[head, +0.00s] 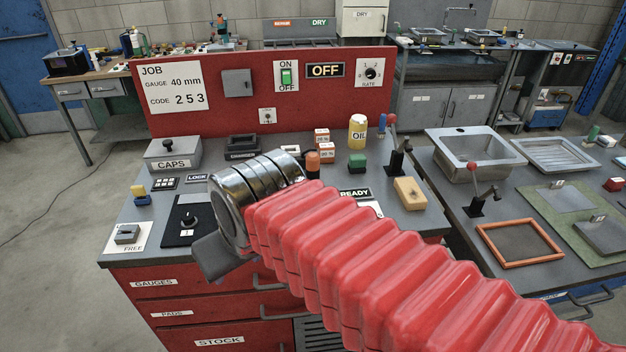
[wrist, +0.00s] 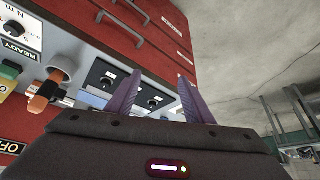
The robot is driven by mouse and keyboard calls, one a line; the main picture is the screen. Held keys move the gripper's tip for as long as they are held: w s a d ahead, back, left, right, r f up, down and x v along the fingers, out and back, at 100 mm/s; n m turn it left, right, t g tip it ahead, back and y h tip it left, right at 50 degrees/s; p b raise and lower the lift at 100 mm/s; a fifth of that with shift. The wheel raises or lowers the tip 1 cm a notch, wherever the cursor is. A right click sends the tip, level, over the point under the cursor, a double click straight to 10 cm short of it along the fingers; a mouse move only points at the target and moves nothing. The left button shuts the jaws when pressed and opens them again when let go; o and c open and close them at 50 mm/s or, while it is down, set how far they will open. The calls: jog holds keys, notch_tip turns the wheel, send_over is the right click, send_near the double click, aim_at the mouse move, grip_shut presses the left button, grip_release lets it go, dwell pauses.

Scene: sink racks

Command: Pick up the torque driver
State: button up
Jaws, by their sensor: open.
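An orange-handled tool, which looks like the torque driver (head: 313,163), stands upright on the grey bench, just beyond my arm. It also shows at the left of the wrist view (wrist: 40,103), with a grey part beside the orange one. My arm hides its lower end in the head view. My gripper (wrist: 160,76) is open and empty, its two purple fingers apart. In the wrist view the tool lies well left of the fingers, not between them. In the head view only my gripper's dark body shows, above the bench's front edge; the fingers are hidden.
Around the tool stand small red-and-white boxes (head: 322,143), a green block (head: 357,161) and a yellow OIL bottle (head: 357,132). A black dial panel (head: 182,222) lies left of my gripper. A red back panel (head: 210,100) rises behind. Red drawers (head: 170,285) lie below.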

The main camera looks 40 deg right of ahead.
jog(key=w+d+r+m, duration=0.1)
jog(key=w+d+r, duration=0.2)
jog(key=d, duration=0.3)
jog(key=w+d+r+m, duration=0.1)
jog(key=w+d+r, duration=0.25)
jog(key=d, duration=0.25)
jog(key=m+g+h, duration=0.1)
send_near(317, 159)
jog(key=shift+w+a+f, duration=0.1)
jog(key=shift+f, duration=0.05)
jog(key=shift+x, duration=4.35)
jog(key=shift+x, duration=2.6)
jog(key=shift+c, duration=0.2)
